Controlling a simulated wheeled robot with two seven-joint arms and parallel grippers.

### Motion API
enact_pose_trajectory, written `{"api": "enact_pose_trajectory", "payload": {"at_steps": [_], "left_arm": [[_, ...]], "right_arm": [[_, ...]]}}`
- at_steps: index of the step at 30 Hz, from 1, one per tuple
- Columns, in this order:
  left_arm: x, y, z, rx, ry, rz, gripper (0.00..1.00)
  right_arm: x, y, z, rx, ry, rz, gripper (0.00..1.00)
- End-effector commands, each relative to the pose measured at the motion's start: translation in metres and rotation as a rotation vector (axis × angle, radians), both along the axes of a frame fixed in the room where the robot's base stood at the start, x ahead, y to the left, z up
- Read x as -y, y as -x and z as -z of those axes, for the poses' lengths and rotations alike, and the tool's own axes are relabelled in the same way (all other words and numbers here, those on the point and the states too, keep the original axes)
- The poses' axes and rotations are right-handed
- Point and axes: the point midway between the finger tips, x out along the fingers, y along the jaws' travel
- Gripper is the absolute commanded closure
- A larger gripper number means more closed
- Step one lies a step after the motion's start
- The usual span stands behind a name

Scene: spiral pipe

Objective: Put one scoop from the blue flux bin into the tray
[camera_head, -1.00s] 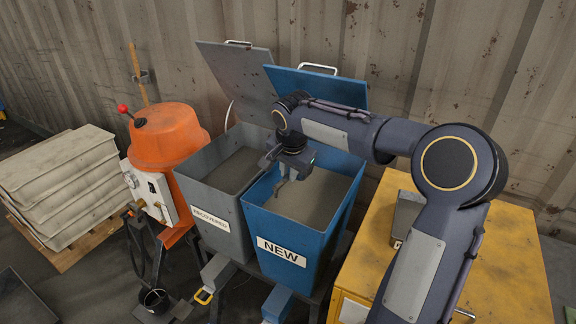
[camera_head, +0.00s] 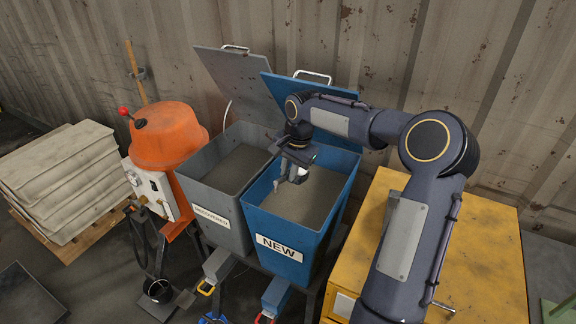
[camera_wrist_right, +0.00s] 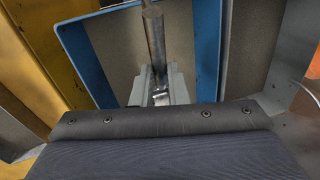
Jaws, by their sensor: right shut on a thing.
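The blue flux bin (camera_head: 276,231), labelled NEW, stands open with grey granular flux (camera_head: 315,195) inside. My right gripper (camera_head: 293,174) points down inside its mouth, over the flux. It is shut on a metal tool, seemingly the scoop, whose rod (camera_wrist_right: 154,38) runs up from the jaws in the wrist view. The scoop's bowl is not clear, so I cannot tell whether it touches or carries flux. A grey metal piece (camera_head: 391,207) on the yellow cabinet, partly behind my arm, may be the tray; I cannot be sure. My left gripper is out of view.
The grey RECOVERED bin (camera_head: 215,208) adjoins the blue bin on the left. Both lids stand raised behind. An orange drum oven (camera_head: 166,140) and stacked pale slabs (camera_head: 60,175) stand further left. The yellow cabinet (camera_head: 480,240) is at the right, and a corrugated wall closes the back.

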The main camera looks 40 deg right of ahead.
Motion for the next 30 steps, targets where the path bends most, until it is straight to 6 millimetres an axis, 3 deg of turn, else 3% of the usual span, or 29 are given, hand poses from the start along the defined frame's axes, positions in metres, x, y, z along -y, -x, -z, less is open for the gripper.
{"api": "enact_pose_trajectory", "payload": {"at_steps": [4, 6, 30], "left_arm": [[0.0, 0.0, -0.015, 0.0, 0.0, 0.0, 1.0], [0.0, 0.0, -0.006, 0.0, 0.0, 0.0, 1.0], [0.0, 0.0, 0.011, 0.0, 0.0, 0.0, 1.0]], "right_arm": [[0.003, -0.001, -0.004, -0.016, -0.037, 0.0, 1.0], [0.003, -0.002, 0.008, -0.019, -0.041, -0.001, 1.0], [0.014, -0.007, 0.062, -0.05, -0.1, 0.0, 1.0]]}}
